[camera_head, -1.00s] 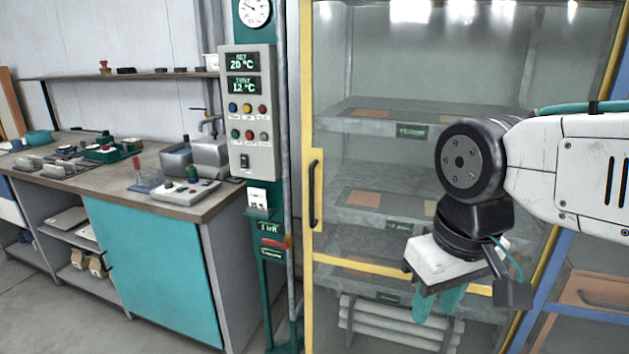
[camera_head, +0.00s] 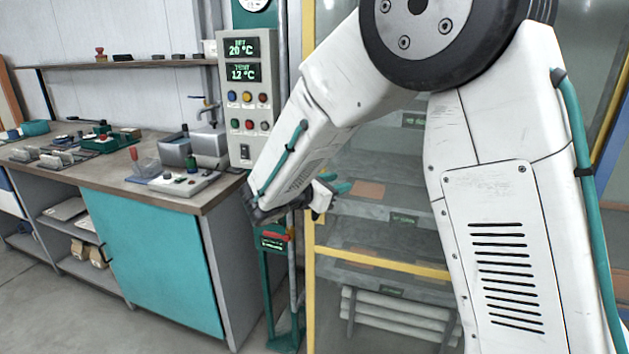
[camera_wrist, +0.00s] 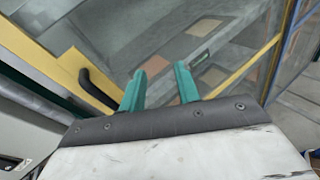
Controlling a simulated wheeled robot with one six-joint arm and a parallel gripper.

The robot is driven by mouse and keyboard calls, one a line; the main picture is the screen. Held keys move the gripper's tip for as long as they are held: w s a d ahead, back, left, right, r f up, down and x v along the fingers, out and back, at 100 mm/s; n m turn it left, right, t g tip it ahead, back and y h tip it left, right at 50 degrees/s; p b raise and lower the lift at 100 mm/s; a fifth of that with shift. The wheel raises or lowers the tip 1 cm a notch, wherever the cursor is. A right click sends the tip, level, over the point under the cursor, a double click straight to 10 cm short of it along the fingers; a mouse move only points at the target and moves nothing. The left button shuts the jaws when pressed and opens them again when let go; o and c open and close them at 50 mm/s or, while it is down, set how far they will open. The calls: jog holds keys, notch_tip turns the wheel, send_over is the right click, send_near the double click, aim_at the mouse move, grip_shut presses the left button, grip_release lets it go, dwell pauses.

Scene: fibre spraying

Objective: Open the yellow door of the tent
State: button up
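The tent's yellow-framed glass door (camera_head: 309,262) stands shut in the head view, partly hidden behind my arm. The wrist view shows its yellow frame (camera_wrist: 70,68) on the left. The black door handle (camera_wrist: 98,90) is upright on that frame, just left of my fingers. In the head view the handle is hidden by my arm. My gripper (camera_wrist: 160,88) has teal fingers spread apart, with nothing between them. In the head view my gripper (camera_head: 340,186) is near the door's left edge. The fingers do not surround the handle.
A control panel (camera_head: 246,95) on a green post stands just left of the door. A workbench (camera_head: 155,262) with a teal front and small tools is at the left. Shelves (camera_head: 375,232) show through the glass. Floor is clear before the bench.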

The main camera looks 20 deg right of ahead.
jog(key=w+a+f+n+t+y, duration=0.1)
jog(key=w+a+f+n+t, duration=0.35)
jog(key=w+a, duration=0.2)
jog(key=w+d+n, duration=0.1)
jog(key=w+d, duration=0.3)
jog(key=w, duration=0.1)
jog(key=shift+d, duration=0.4)
jog(key=shift+r, duration=0.1)
grip_shut()
